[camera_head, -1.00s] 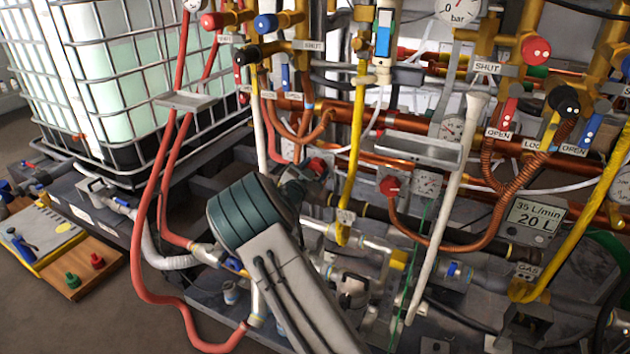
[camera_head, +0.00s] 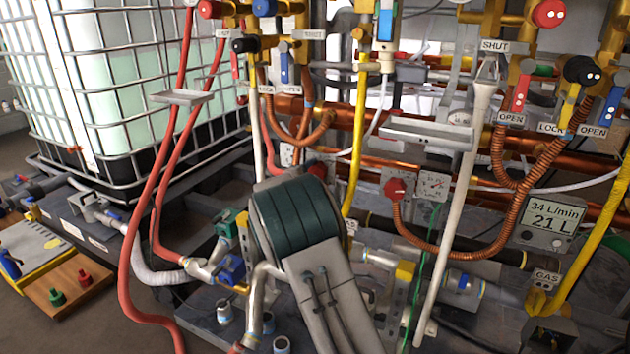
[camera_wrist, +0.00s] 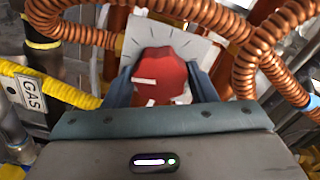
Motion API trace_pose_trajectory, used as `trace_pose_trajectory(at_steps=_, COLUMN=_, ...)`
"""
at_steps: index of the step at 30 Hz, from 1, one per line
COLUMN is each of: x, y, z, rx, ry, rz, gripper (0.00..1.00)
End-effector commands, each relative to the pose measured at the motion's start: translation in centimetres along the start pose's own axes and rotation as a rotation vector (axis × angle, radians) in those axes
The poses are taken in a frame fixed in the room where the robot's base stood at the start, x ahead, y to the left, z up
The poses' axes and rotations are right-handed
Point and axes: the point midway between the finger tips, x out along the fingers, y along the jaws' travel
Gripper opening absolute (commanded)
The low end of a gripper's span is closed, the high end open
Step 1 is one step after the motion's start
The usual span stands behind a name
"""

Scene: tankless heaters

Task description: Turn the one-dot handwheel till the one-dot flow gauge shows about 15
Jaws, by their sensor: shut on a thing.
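My gripper (camera_wrist: 160,76) is shut on a red handwheel (camera_wrist: 160,72), with one finger on each side of it, in the wrist view. A pale plate (camera_wrist: 190,45) with dark tick marks lies behind the wheel. In the head view my arm covers my gripper, and only part of a red wheel (camera_head: 318,170) shows above the arm. Part of a small pale panel (camera_head: 288,153) shows left of that wheel; I cannot read it. No dot mark is legible on the held wheel. A grey display (camera_head: 551,222) at right reads 34 L/min and 21 L.
A second red wheel (camera_head: 397,188) with a small dial (camera_head: 433,186) stands to the right. Copper corrugated hoses (camera_wrist: 215,20) and a yellow hose with a GAS tag (camera_wrist: 30,93) crowd the gripper. Red hoses (camera_head: 160,190) hang at left. Floor shows at lower left.

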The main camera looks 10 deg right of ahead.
Motion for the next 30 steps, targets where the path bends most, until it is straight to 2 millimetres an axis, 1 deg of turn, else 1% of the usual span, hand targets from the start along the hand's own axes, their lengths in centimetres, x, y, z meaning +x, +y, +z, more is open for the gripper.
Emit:
trace_pose_trajectory(at_steps=1, x=0.0, y=0.3, z=0.0, rx=0.007, ry=0.0, rz=0.004, gripper=0.29)
trace_pose_trajectory(at_steps=16, x=0.0, y=0.2, z=0.0, rx=0.022, ry=0.0, rz=0.004, gripper=0.29)
trace_pose_trajectory(at_steps=17, x=0.0, y=0.2, z=0.0, rx=0.021, ry=0.0, rz=0.004, gripper=0.6)
trace_pose_trajectory(at_steps=26, x=-0.1, y=0.1, z=0.0, rx=0.022, ry=0.0, rz=0.002, gripper=0.61)
trace_pose_trajectory(at_steps=30, x=-1.1, y=-0.1, z=0.0, rx=0.021, ry=-0.001, rz=0.002, gripper=0.61)
